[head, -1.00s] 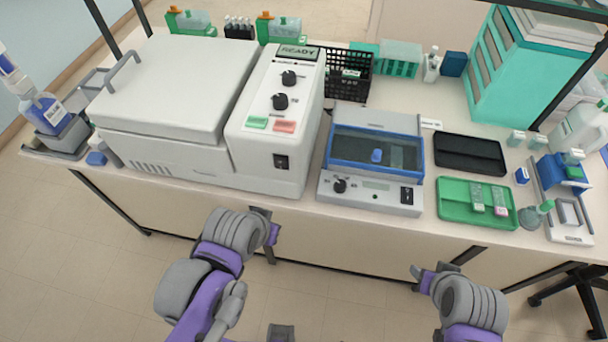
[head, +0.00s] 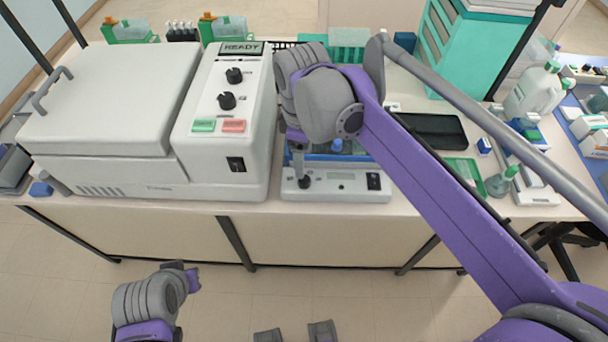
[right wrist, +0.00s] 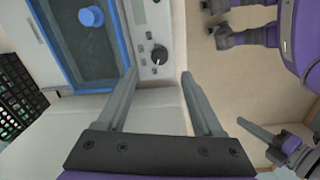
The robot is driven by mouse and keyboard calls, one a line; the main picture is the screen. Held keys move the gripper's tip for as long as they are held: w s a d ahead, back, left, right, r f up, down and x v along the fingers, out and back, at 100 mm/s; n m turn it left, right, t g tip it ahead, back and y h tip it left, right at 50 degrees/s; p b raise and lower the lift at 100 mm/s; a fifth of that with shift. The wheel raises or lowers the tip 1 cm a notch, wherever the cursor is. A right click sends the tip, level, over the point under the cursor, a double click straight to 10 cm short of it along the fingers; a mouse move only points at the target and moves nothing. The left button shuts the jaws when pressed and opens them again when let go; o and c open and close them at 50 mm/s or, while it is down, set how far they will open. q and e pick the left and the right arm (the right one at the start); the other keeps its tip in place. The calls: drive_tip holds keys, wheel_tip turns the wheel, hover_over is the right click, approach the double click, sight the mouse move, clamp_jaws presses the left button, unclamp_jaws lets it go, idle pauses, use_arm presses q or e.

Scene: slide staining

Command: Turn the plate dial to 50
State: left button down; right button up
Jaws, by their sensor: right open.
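The grey heating unit (head: 345,193) with a blue-framed lid stands on the bench front. Its black dial (head: 304,181) is at the left of the front panel and carries a pale pointer mark. In the right wrist view the dial (right wrist: 160,54) lies just beyond and between my fingertips. My right gripper (head: 298,163) points down over the dial with open, empty fingers (right wrist: 159,75); I cannot tell if they touch it. The number the dial points to is too small to read. My left gripper (head: 186,272) hangs low in front of the bench, its fingers unclear.
A large white machine (head: 115,95) with two black knobs and a READY display stands close left of the unit. A black tablet (head: 435,131) and a green tray (head: 466,172) lie to the right, partly behind my right arm. The floor in front is free.

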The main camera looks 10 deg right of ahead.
sight(304, 179)
wheel_tip(304, 179, down, 8)
drive_tip(key=shift+w+d+f, duration=0.1)
drive_tip(key=shift+w, duration=0.05)
idle(0.3)
clamp_jaws()
